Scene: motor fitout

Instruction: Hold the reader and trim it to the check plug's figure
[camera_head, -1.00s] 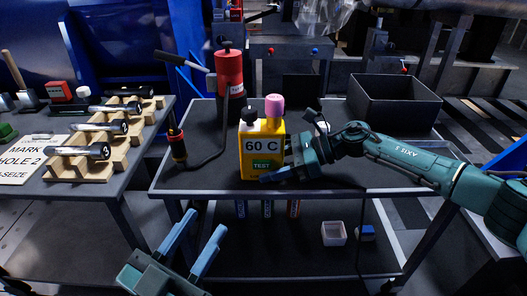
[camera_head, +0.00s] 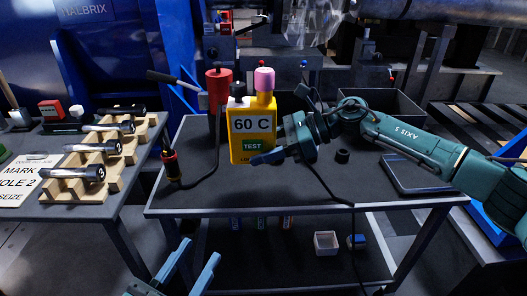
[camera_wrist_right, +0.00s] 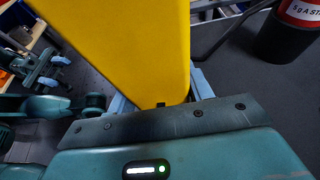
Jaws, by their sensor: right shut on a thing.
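The reader looks to be the yellow case (camera_head: 240,154) on the table, with a white panel marked "60 C", a green "TEST" label, and a dark knob and a pink knob (camera_head: 264,79) on top. My right gripper (camera_head: 268,158) is shut on it from the right. In the right wrist view the yellow case (camera_wrist_right: 125,40) fills the space between the fingers. I cannot tell whether its base touches the table. My left gripper (camera_head: 192,270) is open and empty, low in front of the table. I cannot make out which thing is the check plug.
A black ring (camera_head: 342,156), a flat dark tray (camera_head: 412,174) and an open dark bin (camera_head: 385,105) are to the right. A wooden rack (camera_head: 115,157) of rods stands left. The front tabletop is clear.

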